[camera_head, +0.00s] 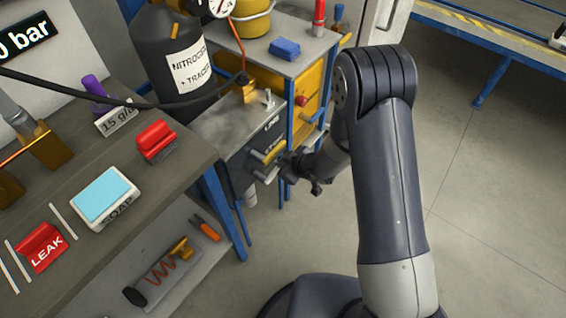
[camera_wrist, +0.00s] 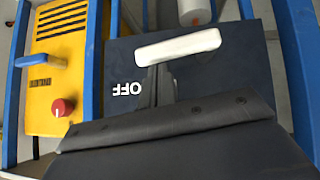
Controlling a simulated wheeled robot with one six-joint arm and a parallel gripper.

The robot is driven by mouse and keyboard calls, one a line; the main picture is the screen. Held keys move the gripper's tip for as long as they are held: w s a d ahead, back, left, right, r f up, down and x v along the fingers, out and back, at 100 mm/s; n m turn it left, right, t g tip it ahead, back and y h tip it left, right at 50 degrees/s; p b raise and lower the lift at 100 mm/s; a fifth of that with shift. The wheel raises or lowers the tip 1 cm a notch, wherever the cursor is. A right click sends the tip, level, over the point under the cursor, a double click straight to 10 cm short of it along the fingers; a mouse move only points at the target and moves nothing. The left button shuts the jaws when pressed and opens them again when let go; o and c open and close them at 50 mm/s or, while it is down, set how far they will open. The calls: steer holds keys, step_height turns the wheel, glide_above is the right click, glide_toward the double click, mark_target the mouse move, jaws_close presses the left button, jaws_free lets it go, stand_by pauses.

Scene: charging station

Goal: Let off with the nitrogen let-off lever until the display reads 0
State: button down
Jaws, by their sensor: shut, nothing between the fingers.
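The display (camera_head: 22,40) at the top left shows "0 bar"; its left end is cut off, so any digit before the 0 is hidden. My gripper (camera_head: 308,182) is shut and empty, low in front of that cabinet near the levers. In the wrist view, a pale lever handle (camera_wrist: 178,46) lies crosswise just beyond my gripper (camera_wrist: 158,84), beside an upside-down "OFF" on a dark panel. I cannot tell whether they touch. Which lever this is cannot be read.
A yellow unit (camera_wrist: 58,62) with a red knob (camera_wrist: 63,107) and blue frame posts stand beside the panel. The workbench (camera_head: 150,190) at left holds a soap box (camera_head: 104,196) and red tags. Open floor (camera_head: 480,210) lies to the right.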

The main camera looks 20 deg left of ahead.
steer(key=shift+w+d+f+b, duration=0.15)
steer(key=shift+f+b, duration=0.2)
steer(key=shift+f, duration=0.15)
steer(key=shift+w+d+f+b, duration=0.1)
steer(key=shift+d+f+b, duration=0.05)
steer(key=shift+f+b, duration=0.3)
steer(key=shift+f, duration=0.15)
steer(key=s+d+r+p, duration=0.1)
steer(key=d+r+p, duration=0.2)
steer(key=r, duration=0.3)
steer(key=s+d+r+p, duration=0.1)
steer(key=d+r+p, duration=0.1)
steer(key=r, duration=0.4)
steer(key=shift+s+d+r+p, duration=0.15)
steer(key=shift+s+d+p, duration=0.2)
steer(key=shift+d, duration=0.4)
steer(key=shift+w, duration=0.15)
